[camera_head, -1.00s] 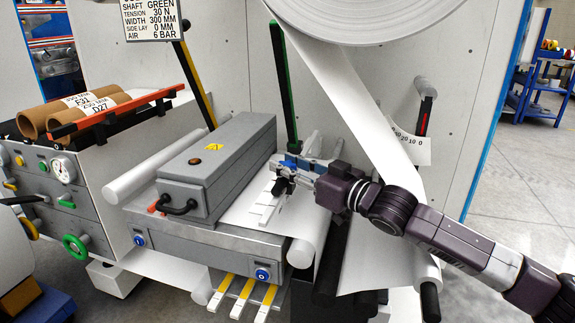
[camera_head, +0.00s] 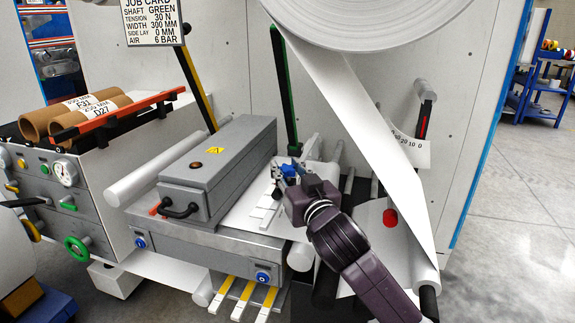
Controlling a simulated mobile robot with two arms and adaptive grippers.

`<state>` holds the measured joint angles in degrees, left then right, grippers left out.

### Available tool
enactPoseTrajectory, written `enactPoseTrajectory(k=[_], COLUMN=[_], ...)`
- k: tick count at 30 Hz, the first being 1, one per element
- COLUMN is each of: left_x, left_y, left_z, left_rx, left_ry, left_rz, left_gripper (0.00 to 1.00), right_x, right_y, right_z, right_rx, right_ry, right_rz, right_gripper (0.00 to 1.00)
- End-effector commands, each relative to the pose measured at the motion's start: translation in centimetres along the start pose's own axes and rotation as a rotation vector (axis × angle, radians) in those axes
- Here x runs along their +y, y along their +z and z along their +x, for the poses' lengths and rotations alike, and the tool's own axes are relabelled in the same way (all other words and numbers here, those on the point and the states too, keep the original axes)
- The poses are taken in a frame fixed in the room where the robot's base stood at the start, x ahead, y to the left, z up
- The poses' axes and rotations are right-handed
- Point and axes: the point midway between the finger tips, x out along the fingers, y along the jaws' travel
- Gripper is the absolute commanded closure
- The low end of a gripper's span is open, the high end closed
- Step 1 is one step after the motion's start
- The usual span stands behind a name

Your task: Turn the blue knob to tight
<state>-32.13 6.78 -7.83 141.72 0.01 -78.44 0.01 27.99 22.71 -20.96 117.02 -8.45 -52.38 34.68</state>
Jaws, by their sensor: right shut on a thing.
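My right gripper (camera_head: 284,176) reaches in from the lower right, over the right end of the splicing area. It is shut on a small blue knob (camera_head: 293,166), which shows only in part between and behind the dark fingers. The knob's pointer or marks are hidden, so I cannot tell its setting. Two other round blue knobs sit on the front of the grey table, one at the right (camera_head: 263,278) and one at the left (camera_head: 139,242). My left gripper is not in view.
A white web (camera_head: 345,110) runs down from the large roll (camera_head: 370,12) close to the right of my arm. A grey box (camera_head: 218,165) with a black handle stands to the left. A red round part (camera_head: 390,218) shows right of my wrist.

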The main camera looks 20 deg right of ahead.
Motion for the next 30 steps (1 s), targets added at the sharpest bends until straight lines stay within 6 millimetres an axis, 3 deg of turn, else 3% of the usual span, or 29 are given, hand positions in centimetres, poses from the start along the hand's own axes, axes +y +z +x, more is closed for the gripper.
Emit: enactPoseTrajectory(k=[4,8,21,30], left_x=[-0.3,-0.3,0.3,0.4], left_y=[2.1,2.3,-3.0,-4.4], left_z=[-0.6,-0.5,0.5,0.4], left_rx=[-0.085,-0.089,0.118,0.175], left_ry=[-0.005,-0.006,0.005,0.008], left_rz=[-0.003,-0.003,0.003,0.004], left_gripper=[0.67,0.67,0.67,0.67], right_x=[-0.3,-0.3,-0.2,-0.1], right_y=[0.0,0.1,0.2,0.0], right_z=[0.0,0.1,0.1,0.1], right_rx=[-0.003,-0.004,-0.002,0.001], right_ry=[0.11,0.204,0.415,0.455], right_rz=[0.009,0.007,-0.001,-0.003], right_gripper=[0.96,0.96,0.96,0.96])
